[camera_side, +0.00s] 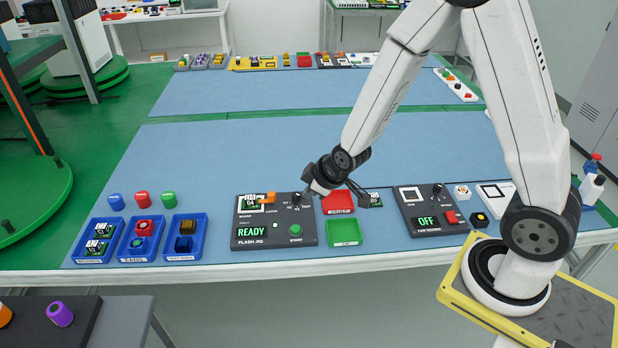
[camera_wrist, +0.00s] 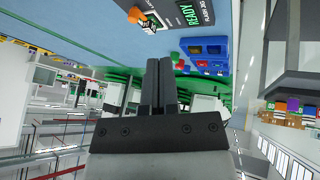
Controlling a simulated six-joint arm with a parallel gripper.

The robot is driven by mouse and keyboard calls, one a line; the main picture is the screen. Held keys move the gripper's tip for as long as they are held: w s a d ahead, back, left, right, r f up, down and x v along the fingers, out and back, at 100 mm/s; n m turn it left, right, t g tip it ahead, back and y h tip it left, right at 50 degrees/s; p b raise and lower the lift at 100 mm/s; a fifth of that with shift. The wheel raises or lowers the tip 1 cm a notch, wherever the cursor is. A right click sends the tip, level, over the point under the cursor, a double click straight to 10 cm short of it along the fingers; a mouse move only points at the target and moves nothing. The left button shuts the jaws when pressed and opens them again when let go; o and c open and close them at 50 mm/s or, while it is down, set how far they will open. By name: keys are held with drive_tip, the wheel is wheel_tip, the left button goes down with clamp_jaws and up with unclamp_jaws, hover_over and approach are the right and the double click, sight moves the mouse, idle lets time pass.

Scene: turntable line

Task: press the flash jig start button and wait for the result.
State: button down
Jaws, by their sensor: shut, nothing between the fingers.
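The flash jig (camera_side: 273,240) is a dark box on the blue mat. Its display reads READY in green. Its round green start button (camera_side: 295,230) sits at the lower right of its top face and looks uncovered. A green board (camera_side: 252,202) sits in the jig beside an orange latch (camera_side: 270,197). My gripper (camera_wrist: 161,62) is shut and empty, its two dark fingers together in the wrist view. In the side view, my wrist is above the jig's back right corner, apart from the button. The wrist view shows part of the jig (camera_wrist: 206,14), without the start button.
Blue bins (camera_side: 97,257) with boards, fans and dark parts stand left of the jig. A red tray (camera_side: 338,208) and a green tray (camera_side: 344,244) lie right of it. A fan tester (camera_side: 420,208) reading OFF stands further right. The mat behind is mostly clear.

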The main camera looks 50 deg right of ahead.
sight(298, 229)
drive_tip(key=w+d+f+n+t, duration=0.1)
drive_tip(key=w+f+n+t, duration=0.1)
drive_tip(key=w+f+n, duration=0.1)
drive_tip(key=shift+x, duration=1.2)
drive_tip(key=shift+w, duration=0.1)
drive_tip(key=shift+f, duration=4.3)
drive_tip(key=shift+f, duration=0.9)
drive_tip(key=shift+r, duration=0.9)
drive_tip(key=shift+r, duration=2.5)
